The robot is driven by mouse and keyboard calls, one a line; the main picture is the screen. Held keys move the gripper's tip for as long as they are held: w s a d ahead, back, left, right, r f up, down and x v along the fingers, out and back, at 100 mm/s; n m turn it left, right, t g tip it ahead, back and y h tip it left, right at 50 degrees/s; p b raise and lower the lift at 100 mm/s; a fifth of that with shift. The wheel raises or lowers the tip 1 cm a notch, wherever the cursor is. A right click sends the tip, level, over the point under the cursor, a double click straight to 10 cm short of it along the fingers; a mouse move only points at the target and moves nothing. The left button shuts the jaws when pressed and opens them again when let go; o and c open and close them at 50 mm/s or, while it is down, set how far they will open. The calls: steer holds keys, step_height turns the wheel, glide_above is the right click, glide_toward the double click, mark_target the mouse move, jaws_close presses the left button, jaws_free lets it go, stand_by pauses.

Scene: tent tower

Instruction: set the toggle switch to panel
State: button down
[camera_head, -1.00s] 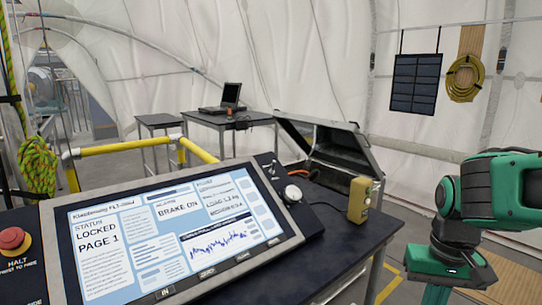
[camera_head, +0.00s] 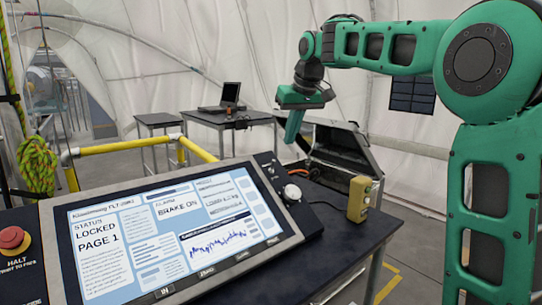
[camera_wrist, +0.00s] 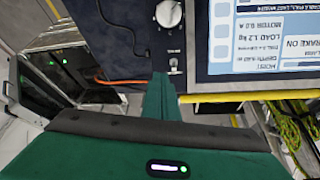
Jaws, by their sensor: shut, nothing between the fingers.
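The toggle switch (camera_wrist: 173,66) is a small silver lever on the dark strip beside the screen, with a tiny label next to it. In the head view the toggle switch (camera_head: 270,170) is a small spot near the strip's far end. Which way its lever is set is too small to tell. My gripper (camera_head: 290,138) is shut and empty, fingers pointing down, above and beyond the console's far edge. In the wrist view my gripper's fingertips (camera_wrist: 159,78) show just beside the switch, seemingly apart from it.
A white round knob (camera_head: 292,192) sits nearer on the same strip. The lit console screen (camera_head: 165,235) reads LOCKED, PAGE 1, BRAKE ON. A yellow box (camera_head: 359,199) stands on the console's right. An open metal case (camera_head: 340,150) and yellow rail (camera_head: 110,147) lie behind.

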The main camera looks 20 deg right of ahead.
mark_target(263, 156)
steer(key=w+a+r+n, duration=0.1)
steer(key=w+a+r, duration=0.2)
steer(key=w, duration=0.1)
steer(key=shift+a+t+y, duration=0.3)
steer(key=shift+f, duration=0.1)
steer(key=x, duration=1)
steer(key=shift+s+d+f, duration=0.1)
steer(key=shift+s+d, duration=0.05)
steer(key=shift+s, duration=0.4)
steer(key=shift+s+d, duration=0.15)
steer(key=shift+s, duration=0.4)
steer(key=shift+s+d+f, duration=0.15)
steer(key=shift+s+f, duration=0.05)
steer(key=shift+s, duration=0.65)
steer(key=shift+d, duration=0.25)
